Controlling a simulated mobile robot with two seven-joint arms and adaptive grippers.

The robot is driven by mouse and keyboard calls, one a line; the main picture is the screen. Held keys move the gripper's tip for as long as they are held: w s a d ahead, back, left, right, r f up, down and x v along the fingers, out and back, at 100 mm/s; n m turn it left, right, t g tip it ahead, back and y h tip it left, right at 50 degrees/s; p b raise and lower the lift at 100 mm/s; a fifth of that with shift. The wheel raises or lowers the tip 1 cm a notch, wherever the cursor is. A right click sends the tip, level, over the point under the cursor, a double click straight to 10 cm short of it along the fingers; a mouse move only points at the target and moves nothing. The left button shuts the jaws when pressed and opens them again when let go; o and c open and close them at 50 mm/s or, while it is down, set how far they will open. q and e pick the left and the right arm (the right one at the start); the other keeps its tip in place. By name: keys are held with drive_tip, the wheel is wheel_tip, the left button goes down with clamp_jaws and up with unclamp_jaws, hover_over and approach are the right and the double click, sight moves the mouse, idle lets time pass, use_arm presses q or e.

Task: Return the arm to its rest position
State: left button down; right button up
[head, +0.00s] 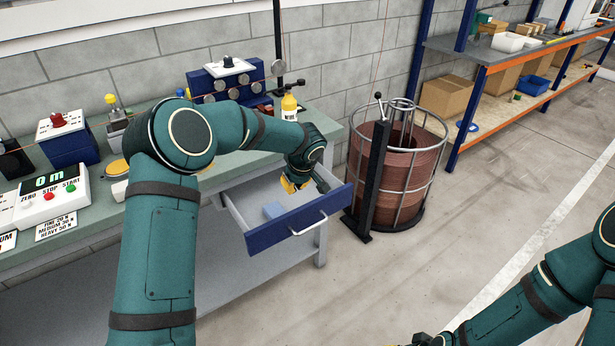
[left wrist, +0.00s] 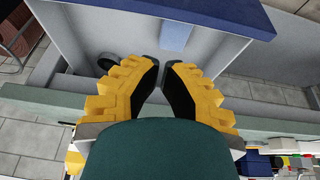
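My left arm reaches over the green workbench (head: 82,222) to the open blue-fronted drawer (head: 262,238). My left gripper (head: 290,184), with yellow fingers, is over the inside of the drawer. In the left wrist view the gripper's black fingertips (left wrist: 163,64) come together with nothing seen between them. A light blue block (head: 272,210) lies in the drawer, apart from the fingers; it also shows in the left wrist view (left wrist: 178,31). My right arm is at the lower right. Only a dark bit of its gripper (head: 428,340) shows at the bottom edge.
A yellow bottle (head: 289,107) and a blue box with knobs (head: 225,82) stand on the bench behind my left arm. A copper-coloured spool carousel (head: 412,165) with a black post stands right of the drawer. Shelving (head: 490,58) lies beyond. The floor between is clear.

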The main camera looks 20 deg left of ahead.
use_arm(q)
drive_tip(key=s+d+f+m+g+h, duration=0.2)
drive_tip(key=s+d+f+m+h, duration=0.4)
drive_tip(key=s+d+f, duration=0.8)
drive_tip(key=s+f+m+h, duration=0.1)
drive_tip(key=s+f+m, duration=0.2)
drive_tip(key=s, duration=1.5)
drive_tip(key=shift+d+f+t, duration=0.2)
drive_tip(key=shift+f+t, duration=0.2)
drive_tip(key=shift+f, duration=0.1)
